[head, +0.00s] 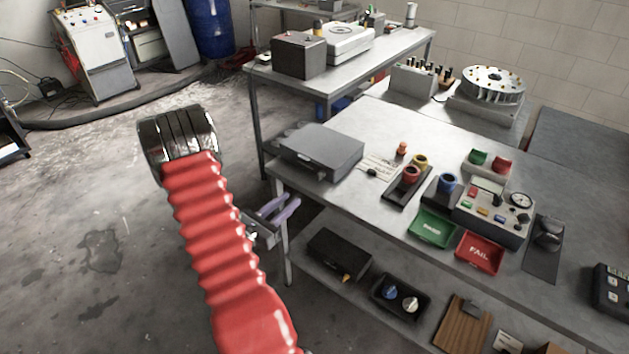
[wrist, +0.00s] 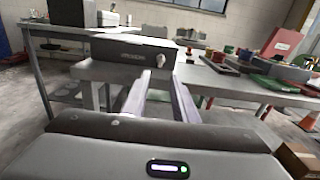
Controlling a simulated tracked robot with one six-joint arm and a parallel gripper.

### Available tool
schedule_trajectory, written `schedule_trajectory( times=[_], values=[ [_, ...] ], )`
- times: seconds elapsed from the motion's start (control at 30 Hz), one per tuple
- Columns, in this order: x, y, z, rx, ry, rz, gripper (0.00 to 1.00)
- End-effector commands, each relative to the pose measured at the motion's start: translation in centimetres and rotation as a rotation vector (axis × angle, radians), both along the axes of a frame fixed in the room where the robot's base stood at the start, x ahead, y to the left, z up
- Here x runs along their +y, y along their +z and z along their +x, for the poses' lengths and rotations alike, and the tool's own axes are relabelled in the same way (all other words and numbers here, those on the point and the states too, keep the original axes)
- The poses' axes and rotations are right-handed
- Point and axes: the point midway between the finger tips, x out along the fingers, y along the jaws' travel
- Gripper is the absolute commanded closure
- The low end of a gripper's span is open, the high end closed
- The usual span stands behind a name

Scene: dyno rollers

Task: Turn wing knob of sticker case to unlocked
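The sticker case is a flat grey box (head: 322,150) at the near left corner of the workbench. In the wrist view the case (wrist: 112,52) shows its front face with a blurred light label. A small pale wing knob (wrist: 160,61) sits at the right end of that face; its exact angle is too small to tell. The knob cannot be made out in the head view. My gripper (head: 279,208) has purple fingers and is beside the bench's left end, below the case. In the wrist view my gripper (wrist: 162,82) is open and empty, its fingers pointing toward the knob, apart from it.
The workbench (head: 360,205) carries red, yellow and blue cups, a green tray (head: 432,229), a red tray (head: 480,253) and a gauge panel (head: 495,215). A lower shelf holds a dark box (head: 338,256) and a knob tray.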

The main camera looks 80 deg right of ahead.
Motion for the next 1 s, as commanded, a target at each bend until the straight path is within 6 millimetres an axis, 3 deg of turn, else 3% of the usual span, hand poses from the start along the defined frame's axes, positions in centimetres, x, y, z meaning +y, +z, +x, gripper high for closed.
schedule_trajectory(
  times=[0.27, 1.0],
  values=[
    [-2.1, 0.0, -1.0, -0.001, -0.003, -0.001, 0.74],
    [-11.7, 0.0, -5.1, -0.002, -0.003, -0.001, 0.74]
  ],
)
